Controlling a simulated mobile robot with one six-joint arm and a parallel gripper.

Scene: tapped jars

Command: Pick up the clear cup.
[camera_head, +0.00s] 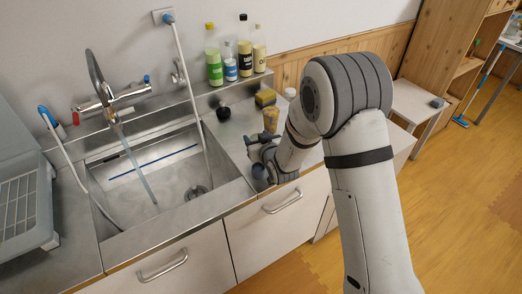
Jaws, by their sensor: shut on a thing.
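My gripper (260,157) is over the right-hand counter, near its front edge beside the sink. A small bluish-grey cup (260,172), which looks like the clear cup, shows directly below the dark fingers. My gripper is shut on it. The fingers and wrist hide its upper part, and I cannot tell whether its base touches the counter.
A yellow-filled jar (271,121), a dark round jar (223,114) and a yellow sponge (265,98) stand behind my gripper. Several bottles stand on the back ledge. The steel sink (165,212) is at left, with water running from the tap (105,92).

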